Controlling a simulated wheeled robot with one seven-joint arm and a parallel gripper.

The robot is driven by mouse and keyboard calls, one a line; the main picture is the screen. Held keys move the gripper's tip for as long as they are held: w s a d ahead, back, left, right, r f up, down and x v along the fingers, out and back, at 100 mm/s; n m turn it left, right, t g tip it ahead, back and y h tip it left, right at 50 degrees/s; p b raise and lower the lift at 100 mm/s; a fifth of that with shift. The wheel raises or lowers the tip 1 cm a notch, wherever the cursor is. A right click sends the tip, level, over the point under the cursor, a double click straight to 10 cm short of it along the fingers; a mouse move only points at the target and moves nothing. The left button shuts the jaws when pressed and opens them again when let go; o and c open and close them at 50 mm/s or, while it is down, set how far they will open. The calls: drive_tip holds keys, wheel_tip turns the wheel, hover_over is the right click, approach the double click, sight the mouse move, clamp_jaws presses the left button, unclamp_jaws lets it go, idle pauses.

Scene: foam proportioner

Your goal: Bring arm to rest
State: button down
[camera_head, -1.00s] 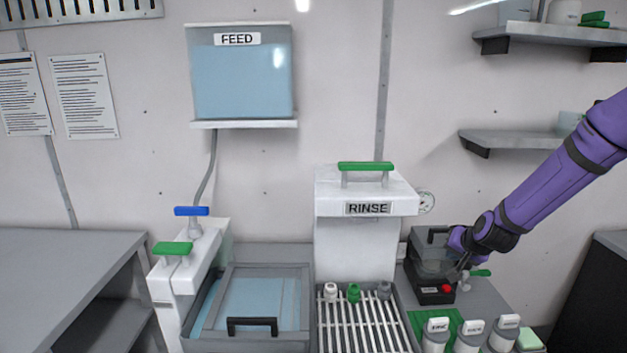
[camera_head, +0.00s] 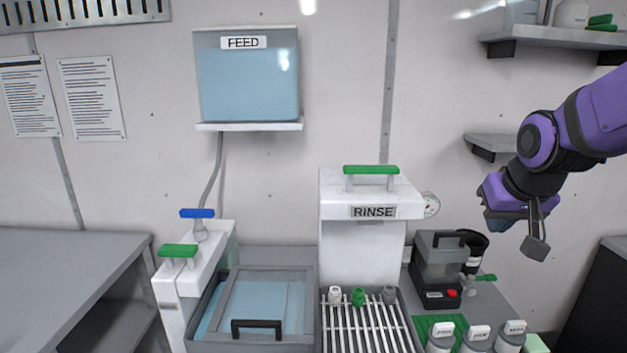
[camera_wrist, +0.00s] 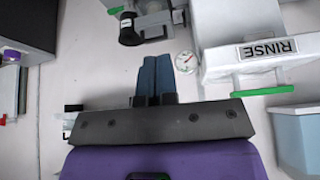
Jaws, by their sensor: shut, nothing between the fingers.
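My gripper (camera_head: 497,223) hangs in the air at the right of the head view, above and to the right of the small dark machine with a red button (camera_head: 440,270). In the wrist view my gripper (camera_wrist: 155,65) shows its two blue-grey fingers pressed together with nothing between them. My purple arm reaches in from the right edge, bent at the wrist. The gripper touches nothing that I can see.
The white RINSE unit (camera_head: 366,196) with a green handle stands left of my gripper. Several white-labelled bottles (camera_head: 477,338) stand at the front. Wall shelves (camera_head: 545,36) are above and behind my arm.

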drive_tip(key=s+r, duration=0.2)
drive_tip(key=s, duration=0.6)
drive_tip(key=s+r+n, duration=0.1)
drive_tip(key=s+r, duration=0.2)
drive_tip(key=s, duration=0.6)
drive_tip(key=shift+s+a+g+y, duration=0.2)
drive_tip(key=shift+a+g+y, duration=0.1)
drive_tip(key=shift+a, duration=0.1)
